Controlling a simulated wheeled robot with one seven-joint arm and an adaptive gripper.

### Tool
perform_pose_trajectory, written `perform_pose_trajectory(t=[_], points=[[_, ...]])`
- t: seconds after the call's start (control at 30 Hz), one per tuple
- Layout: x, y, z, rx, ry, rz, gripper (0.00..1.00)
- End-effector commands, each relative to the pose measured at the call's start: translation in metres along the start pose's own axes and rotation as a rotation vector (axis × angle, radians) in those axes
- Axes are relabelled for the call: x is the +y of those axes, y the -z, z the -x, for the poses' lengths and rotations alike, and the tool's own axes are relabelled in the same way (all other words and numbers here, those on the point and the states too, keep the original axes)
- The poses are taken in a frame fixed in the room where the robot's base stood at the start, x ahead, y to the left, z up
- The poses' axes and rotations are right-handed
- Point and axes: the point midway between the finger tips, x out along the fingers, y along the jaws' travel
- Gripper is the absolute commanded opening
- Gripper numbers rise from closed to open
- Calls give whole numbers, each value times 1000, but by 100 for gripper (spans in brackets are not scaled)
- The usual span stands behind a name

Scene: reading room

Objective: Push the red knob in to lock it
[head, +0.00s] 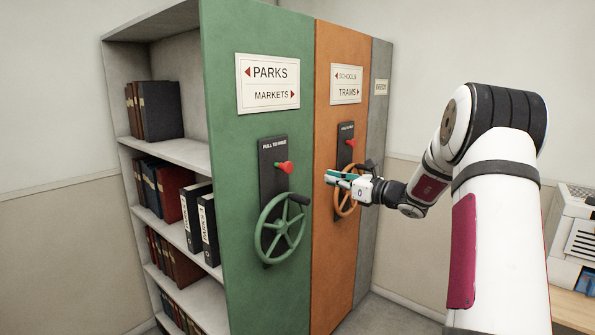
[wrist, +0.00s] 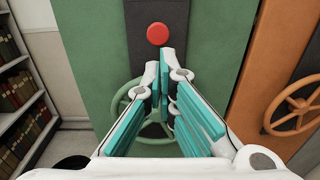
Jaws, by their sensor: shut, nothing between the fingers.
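A red knob (head: 285,167) sticks out from a dark plate (head: 268,185) on the green shelf end, under a "PULL TO FREE" label. In the wrist view the same red knob (wrist: 157,34) appears as a round disc just beyond my fingertips. My gripper (head: 328,177) has white and teal fingers, shut and empty. It is to the right of the green end's knob in the head view, in front of the orange end. In the wrist view my gripper (wrist: 165,58) points toward the green end, its tips a little below the knob. A gap to the knob seems to remain.
A green handwheel (head: 281,226) with a dark handle is below the knob. The orange end (head: 333,245) has its own red knob (head: 351,143) and an orange handwheel (head: 341,205), partly behind my gripper. Open shelves with binders (head: 200,220) are at left. A printer (head: 575,235) stands far right.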

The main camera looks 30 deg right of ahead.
Motion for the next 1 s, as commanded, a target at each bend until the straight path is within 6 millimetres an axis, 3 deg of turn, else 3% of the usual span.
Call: perform_pose_trajectory(t=[0.17, 0.7, 1.0], points=[[1, 0, -14, 0, -4, 0, 0], [2, 0, -113, 0, -3, 1, 0], [1, 0, -138, 0, -2, 1, 0]])
